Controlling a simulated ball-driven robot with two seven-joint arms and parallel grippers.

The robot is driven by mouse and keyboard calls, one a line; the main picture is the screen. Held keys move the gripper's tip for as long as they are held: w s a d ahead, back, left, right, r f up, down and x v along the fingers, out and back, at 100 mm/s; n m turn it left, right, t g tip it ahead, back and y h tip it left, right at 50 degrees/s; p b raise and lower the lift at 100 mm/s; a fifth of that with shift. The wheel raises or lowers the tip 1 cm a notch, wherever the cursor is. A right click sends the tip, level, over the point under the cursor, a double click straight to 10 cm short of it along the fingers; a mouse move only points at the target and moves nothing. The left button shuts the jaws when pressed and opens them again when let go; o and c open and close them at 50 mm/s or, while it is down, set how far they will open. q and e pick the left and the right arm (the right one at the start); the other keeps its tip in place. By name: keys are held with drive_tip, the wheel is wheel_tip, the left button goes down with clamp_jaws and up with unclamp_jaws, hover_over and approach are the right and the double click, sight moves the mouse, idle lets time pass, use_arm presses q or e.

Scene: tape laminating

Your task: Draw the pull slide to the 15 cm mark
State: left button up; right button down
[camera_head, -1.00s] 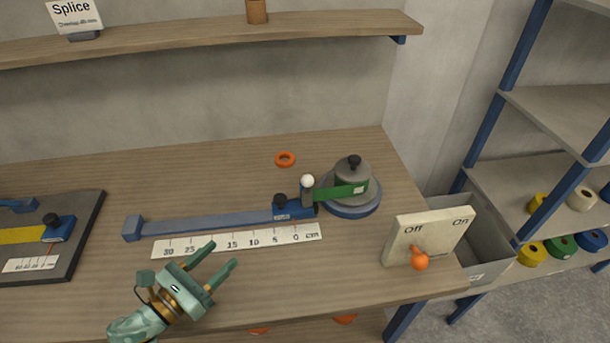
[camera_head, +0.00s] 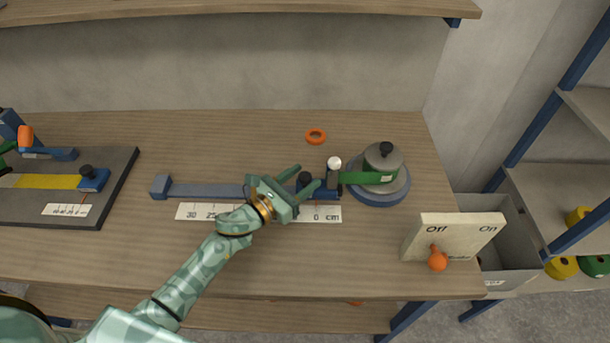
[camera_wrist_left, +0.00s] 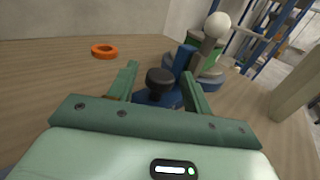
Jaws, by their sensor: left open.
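The pull slide (camera_head: 318,190) is a blue block with a black knob (camera_head: 305,178) and a white-balled lever (camera_head: 334,164). It sits at the 0 end of the blue rail (camera_head: 205,190), beside the white cm scale (camera_head: 328,213). Green tape (camera_head: 352,178) runs from it to the roll on a round blue-based holder (camera_head: 380,192). My left gripper (camera_head: 308,180) is open, its fingers on either side of the black knob. In the left wrist view the knob (camera_wrist_left: 160,82) stands between the fingertips (camera_wrist_left: 160,80); contact cannot be told. My arm hides the middle of the scale.
An orange ring (camera_head: 316,136) lies behind the rail. An Off/On switch box (camera_head: 452,237) with an orange lever stands at front right. A dark board (camera_head: 118,180) with yellow tape lies at left. A shelf (camera_head: 230,12) runs above the back. A grey bin (camera_head: 510,250) stands right of the table.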

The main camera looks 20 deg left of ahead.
use_arm(q)
drive_tip(key=shift+w+d, duration=0.3)
drive_tip(key=shift+w, duration=0.3)
use_arm(e)
drive_tip(key=shift+d, duration=0.2)
drive_tip(key=shift+s, duration=0.1)
